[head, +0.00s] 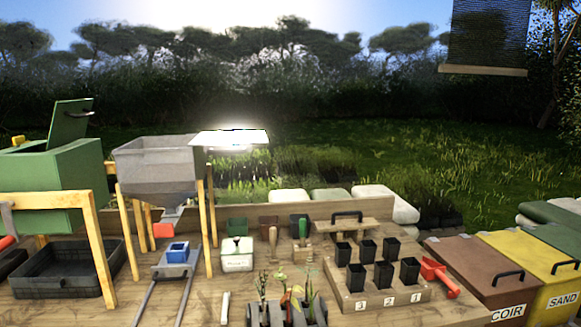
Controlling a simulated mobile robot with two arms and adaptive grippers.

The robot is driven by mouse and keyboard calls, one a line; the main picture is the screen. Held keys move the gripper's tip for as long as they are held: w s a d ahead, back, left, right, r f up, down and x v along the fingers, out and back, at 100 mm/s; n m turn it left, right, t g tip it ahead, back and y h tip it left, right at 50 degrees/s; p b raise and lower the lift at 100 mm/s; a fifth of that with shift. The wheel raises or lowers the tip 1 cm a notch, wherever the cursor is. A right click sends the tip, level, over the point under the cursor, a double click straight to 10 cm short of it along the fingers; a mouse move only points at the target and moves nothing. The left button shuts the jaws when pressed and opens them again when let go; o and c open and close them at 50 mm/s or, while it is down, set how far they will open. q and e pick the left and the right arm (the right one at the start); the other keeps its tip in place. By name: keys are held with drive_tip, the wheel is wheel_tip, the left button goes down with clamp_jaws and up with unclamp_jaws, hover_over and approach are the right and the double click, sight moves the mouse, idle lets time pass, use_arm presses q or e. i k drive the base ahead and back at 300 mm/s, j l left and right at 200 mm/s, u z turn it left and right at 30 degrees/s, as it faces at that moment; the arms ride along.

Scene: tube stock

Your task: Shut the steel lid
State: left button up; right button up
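The grey steel hopper (155,168) stands on wooden legs at the left of the bench, with a sloping lower part and a red piece under its spout. A bright, flat panel, seemingly the steel lid (230,139), sticks out to the right from the hopper's top edge. It glares in the sun and looks open, lying nearly level rather than over the hopper. Its hinge and any handle are hard to make out in the glare. Neither of my grippers is in view.
Left of the hopper, a green box (45,170) has its own lid (70,120) raised. A black tray (65,270) lies below it. A blue container (177,252) is below the hopper. Black pots (384,273), seedlings and tools crowd the bench's middle. Brown (480,268) and yellow (535,262) bins stand right.

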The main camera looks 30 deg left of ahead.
sight(223, 143)
drive_tip(key=u, duration=0.4)
drive_tip(key=k+j+u, duration=0.1)
drive_tip(key=u, duration=0.25)
drive_tip(key=k+u, duration=0.1)
drive_tip(key=u, duration=0.3)
